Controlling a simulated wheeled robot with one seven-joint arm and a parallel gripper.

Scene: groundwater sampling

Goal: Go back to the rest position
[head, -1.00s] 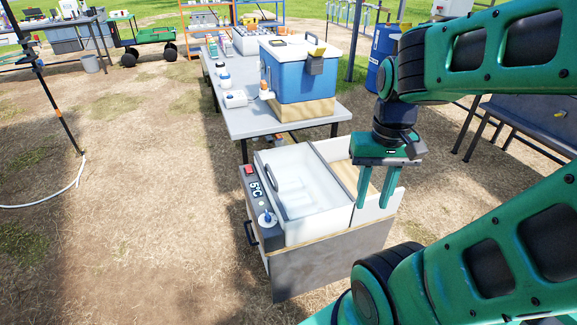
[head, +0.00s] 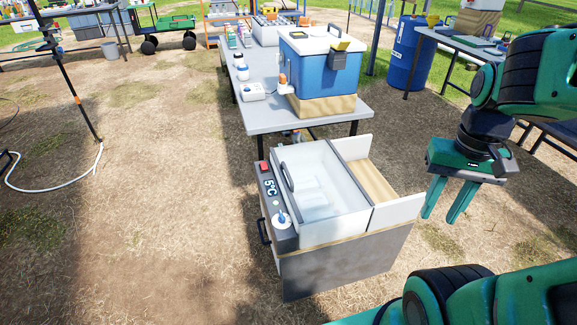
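My gripper (head: 448,202) hangs at the right in the head view, its two green fingers pointing down and apart with nothing between them. It is to the right of the grey cooling box (head: 345,268) and clear of it. The box shows a 5°C display (head: 271,187) and a translucent lid (head: 322,186). An open wooden-floored compartment (head: 370,180) is on its right side.
A grey table (head: 262,117) behind the box holds a blue cooler (head: 322,75) and several bottles. A blue barrel (head: 407,52) and another table (head: 468,45) stand at the back right. A pole (head: 70,85) and white hose (head: 60,190) are at left. Open dirt ground lies left of the box.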

